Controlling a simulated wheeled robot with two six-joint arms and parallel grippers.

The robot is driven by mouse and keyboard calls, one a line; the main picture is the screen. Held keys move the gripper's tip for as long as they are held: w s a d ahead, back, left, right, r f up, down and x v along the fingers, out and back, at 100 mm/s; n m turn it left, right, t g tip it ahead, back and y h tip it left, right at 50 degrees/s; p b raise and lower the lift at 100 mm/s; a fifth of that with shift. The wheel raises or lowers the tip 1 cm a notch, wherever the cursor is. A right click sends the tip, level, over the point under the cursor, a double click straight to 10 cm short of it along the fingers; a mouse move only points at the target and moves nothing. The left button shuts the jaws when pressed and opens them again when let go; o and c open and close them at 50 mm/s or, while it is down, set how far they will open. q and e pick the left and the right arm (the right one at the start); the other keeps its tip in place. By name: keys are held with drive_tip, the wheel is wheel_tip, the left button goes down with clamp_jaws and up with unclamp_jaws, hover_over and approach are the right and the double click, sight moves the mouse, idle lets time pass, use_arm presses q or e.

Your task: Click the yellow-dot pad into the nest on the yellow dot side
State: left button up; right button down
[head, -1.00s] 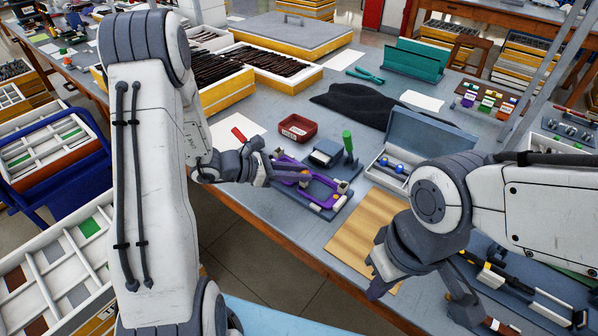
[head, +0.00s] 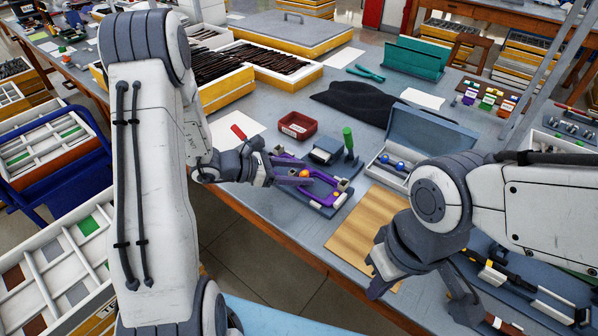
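A purple eyeglass frame (head: 326,197) lies in a dark fixture on the table, just beyond my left fingertips. A small orange-yellow spot (head: 304,173) shows at its left part, close to the fingers. My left gripper (head: 300,180) reaches in from the left, low over the near-left side of the frame. Its fingers are small and overlap the frame, so I cannot tell its opening or whether it holds a pad. My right gripper (head: 420,296) points down at the lower right, its fingers wide apart and empty. The pad and the nests are too small to make out.
A green-handled tool (head: 348,139) stands upright behind the fixture. A red bin (head: 297,127) sits behind it, and an open grey case (head: 432,138) to its right. A wooden board (head: 358,235) lies between the fixture and my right gripper. Dark cloth (head: 352,103) lies farther back.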

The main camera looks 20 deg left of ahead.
use_arm(q)
drive_tip(key=shift+p+v, duration=1.5)
drive_tip(key=shift+v, duration=2)
use_arm(e)
wheel_tip(320, 180, up, 3)
